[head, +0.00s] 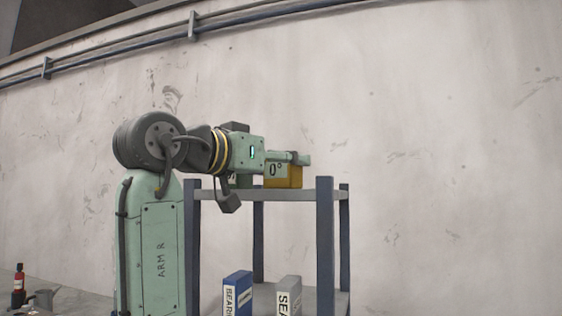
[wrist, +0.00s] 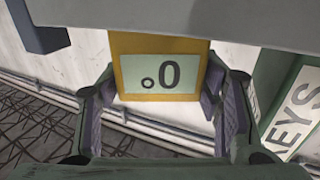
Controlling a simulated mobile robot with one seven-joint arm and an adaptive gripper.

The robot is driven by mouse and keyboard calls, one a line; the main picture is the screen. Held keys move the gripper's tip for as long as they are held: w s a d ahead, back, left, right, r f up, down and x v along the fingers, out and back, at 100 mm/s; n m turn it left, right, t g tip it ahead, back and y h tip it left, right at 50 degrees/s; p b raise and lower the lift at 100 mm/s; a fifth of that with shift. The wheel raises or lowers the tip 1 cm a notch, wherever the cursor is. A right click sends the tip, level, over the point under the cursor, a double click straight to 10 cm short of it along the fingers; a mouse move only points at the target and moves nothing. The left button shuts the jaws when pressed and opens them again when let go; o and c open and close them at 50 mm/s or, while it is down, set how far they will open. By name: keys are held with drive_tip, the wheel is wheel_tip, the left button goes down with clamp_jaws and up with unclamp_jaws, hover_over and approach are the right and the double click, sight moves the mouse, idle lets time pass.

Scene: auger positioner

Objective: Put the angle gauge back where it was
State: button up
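The angle gauge (head: 284,176) is a yellow-ochre block with a pale 0° plate, at the top of the blue and grey rack in the head view. Its lower edge meets the rack's grey top (head: 311,194), and I cannot tell whether it bears on it. In the wrist view the gauge (wrist: 160,96) shows upside down. My gripper (wrist: 160,84) has one fingertip against each side of it and looks shut on it.
A green box marked KEYS (wrist: 290,95) stands close beside the gauge, near one finger. Blue posts (head: 325,245) bound the rack. Blue (head: 237,293) and grey (head: 289,295) labelled boxes stand lower down. A bare wall is behind; the rack top right of the gauge is clear.

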drive_tip(key=shift+r, duration=0.2)
drive_tip(key=shift+s+a+f, duration=0.1)
drive_tip(key=shift+s+a, duration=0.1)
drive_tip(key=b+v, duration=0.4)
drive_tip(key=v, duration=0.7)
drive_tip(key=shift+s+a, duration=0.15)
drive_tip(key=shift+s, duration=0.05)
